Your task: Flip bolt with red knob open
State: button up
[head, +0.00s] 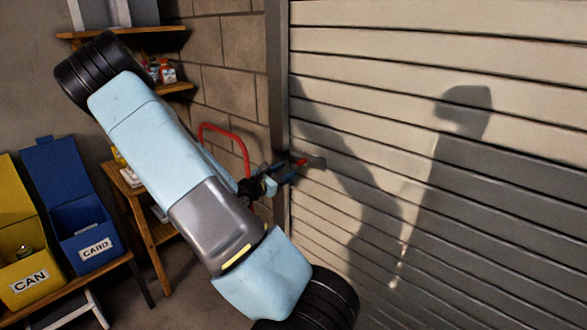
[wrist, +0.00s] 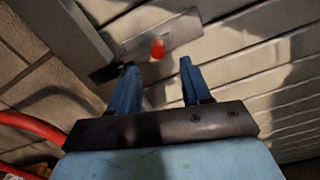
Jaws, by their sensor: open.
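The bolt's red knob (wrist: 157,49) shows in the wrist view, just beyond and between the two blue fingertips. It stands on a grey metal bolt plate (wrist: 183,34) fixed to the shutter near its left edge. My gripper (wrist: 158,75) is open, with a finger on either side of the knob's line and nothing between them. In the head view the red knob (head: 302,161) is small, at the left edge of the shutter, with my gripper (head: 292,168) close by it. I cannot tell whether a finger touches the knob or plate.
The slatted roller shutter (head: 430,30) fills the right side. A wooden stand (head: 150,225), a blue CARD bin (head: 88,225) and a yellow CAN bin (head: 28,270) are further left.

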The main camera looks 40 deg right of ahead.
jog(key=a, duration=0.6)
jog(key=shift+s+a, duration=0.25)
jog(key=shift+s, duration=0.1)
jog(key=s+a+r+m+t+y, duration=0.2)
jog(key=s+a+r+m+y, duration=0.6)
jog(key=a, duration=0.5)
jog(key=s+a+r+m+t+y, duration=0.2)
jog(key=s+a+r+m+y, duration=0.6)
jog(key=a+r, duration=0.6)
jog(key=s+y, duration=0.2)
jog(key=s, duration=0.1)
jog(key=shift+s+r, duration=0.3)
jog(key=shift+s, duration=0.05)
jog(key=shift+c, duration=0.5)
jog(key=shift+s, duration=0.15)
